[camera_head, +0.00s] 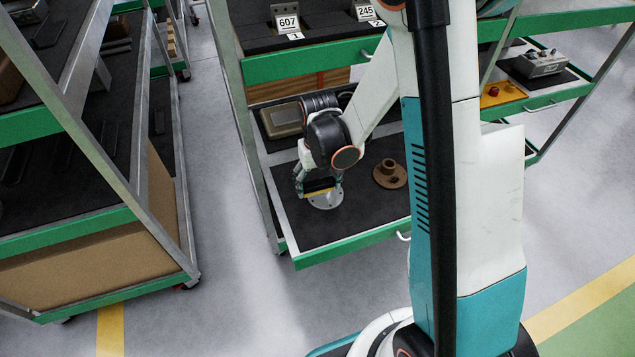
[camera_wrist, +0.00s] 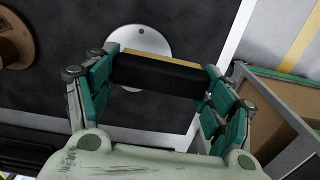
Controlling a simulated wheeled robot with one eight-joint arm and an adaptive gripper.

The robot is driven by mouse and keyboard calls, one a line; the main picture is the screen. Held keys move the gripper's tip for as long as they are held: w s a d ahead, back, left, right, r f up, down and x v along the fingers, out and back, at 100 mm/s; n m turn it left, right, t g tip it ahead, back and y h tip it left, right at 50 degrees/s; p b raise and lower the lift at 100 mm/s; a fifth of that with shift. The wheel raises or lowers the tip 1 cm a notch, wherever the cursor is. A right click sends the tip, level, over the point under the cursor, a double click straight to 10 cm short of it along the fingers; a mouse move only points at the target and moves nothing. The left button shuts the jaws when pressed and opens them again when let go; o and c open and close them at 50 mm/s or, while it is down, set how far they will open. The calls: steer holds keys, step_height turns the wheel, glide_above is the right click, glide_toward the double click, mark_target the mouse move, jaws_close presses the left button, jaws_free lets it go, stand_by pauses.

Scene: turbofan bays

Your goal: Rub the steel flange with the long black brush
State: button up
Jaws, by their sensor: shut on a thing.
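My gripper (camera_wrist: 157,85) is shut on the long black brush (camera_wrist: 155,78), a black block with a tan strip along one side. The brush lies crosswise between the fingers. The steel flange (camera_wrist: 141,41), a pale round plate with a small hole showing, lies on the dark shelf under the brush; the brush and fingers hide part of it. In the head view the brush (camera_head: 318,190) is just over the flange (camera_head: 327,202). I cannot tell whether they touch.
A brown flange (camera_head: 390,175) with a raised collar stands to the right on the same dark shelf (camera_head: 350,222). A beige box (camera_head: 282,120) lies at the back left. The cart's metal post (camera_head: 250,140) rises at the left. The shelf's front is clear.

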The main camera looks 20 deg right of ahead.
steer(key=shift+r+p, duration=1)
steer(key=shift+r, duration=0.55)
